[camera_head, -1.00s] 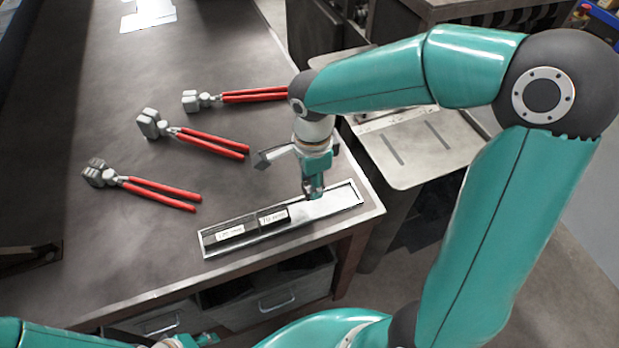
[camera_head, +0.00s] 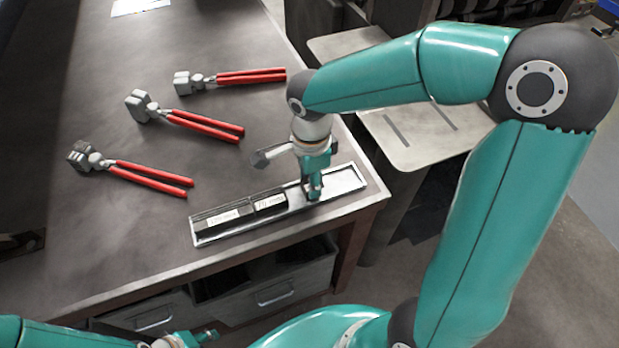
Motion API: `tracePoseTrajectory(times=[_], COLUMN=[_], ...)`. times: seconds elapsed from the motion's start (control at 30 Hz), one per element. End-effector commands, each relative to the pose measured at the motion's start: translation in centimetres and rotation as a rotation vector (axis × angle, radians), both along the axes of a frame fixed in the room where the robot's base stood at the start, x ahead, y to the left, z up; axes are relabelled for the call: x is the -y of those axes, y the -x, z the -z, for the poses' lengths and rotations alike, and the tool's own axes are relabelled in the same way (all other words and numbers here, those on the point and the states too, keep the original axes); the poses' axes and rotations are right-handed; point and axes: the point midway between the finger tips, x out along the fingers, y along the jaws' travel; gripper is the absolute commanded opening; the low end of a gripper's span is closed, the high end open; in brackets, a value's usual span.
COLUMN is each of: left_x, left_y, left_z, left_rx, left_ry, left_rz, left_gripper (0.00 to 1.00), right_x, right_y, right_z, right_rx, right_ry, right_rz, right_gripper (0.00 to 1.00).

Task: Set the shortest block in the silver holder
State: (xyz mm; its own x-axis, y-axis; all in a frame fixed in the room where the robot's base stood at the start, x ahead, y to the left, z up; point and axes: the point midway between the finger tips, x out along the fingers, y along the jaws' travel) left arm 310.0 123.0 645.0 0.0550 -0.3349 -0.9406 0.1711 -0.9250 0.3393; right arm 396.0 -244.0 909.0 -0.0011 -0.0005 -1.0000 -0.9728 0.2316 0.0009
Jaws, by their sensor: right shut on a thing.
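The silver holder (camera_head: 346,186) is a long shallow metal tray at the table's front right corner. Two black blocks with white labels lie end to end in its left part: a longer block (camera_head: 222,218) at the left and a shorter block (camera_head: 269,203) beside it. My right gripper (camera_head: 313,190) points down over the holder, just right of the shorter block, and is shut. What it holds, taken to be the shortest block, is almost hidden by its fingers. My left gripper (camera_head: 204,336) shows only partly at the bottom edge; its jaws cannot be made out.
Several red-handled tools, such as the nearest one (camera_head: 130,172), lie on the dark table (camera_head: 100,250) left of the holder. A pale metal plate (camera_head: 420,135) stands to the right beyond the table edge. The holder's right end looks empty.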

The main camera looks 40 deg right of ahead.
Motion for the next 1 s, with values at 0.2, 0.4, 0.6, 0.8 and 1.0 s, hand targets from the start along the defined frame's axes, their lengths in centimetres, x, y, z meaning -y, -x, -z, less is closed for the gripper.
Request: tracePoseTrajectory(times=[0.2, 0.4, 0.6, 0.8, 1.0], left_x=[0.0, 0.0, 0.0, 0.0, 0.0], left_y=[0.0, 0.0, 0.0, 0.0, 0.0], left_z=[0.0, 0.0, 0.0, -0.1, -0.1], left_rx=[0.0, 0.0, 0.0, 0.0, 0.0], left_ry=[0.0, 0.0, 0.0, 0.0, 0.0], left_rz=[0.0, 0.0, 0.0, 0.0, 0.0], left_gripper=[0.4, 0.4, 0.4, 0.4, 0.4], right_x=[0.0, 0.0, 0.0, 0.0, 0.0], right_y=[0.0, 0.0, 0.0, -0.1, -0.2], right_z=[0.0, 0.0, 0.0, -1.1, -4.5], right_rx=[0.001, 0.0, 0.0, 0.004, 0.007], right_ry=[0.0, 0.0, 0.0, 0.001, 0.001], right_rz=[0.0, 0.0, 0.0, 0.001, 0.0], right_gripper=[0.45, 0.66, 0.66, 0.66, 0.66])
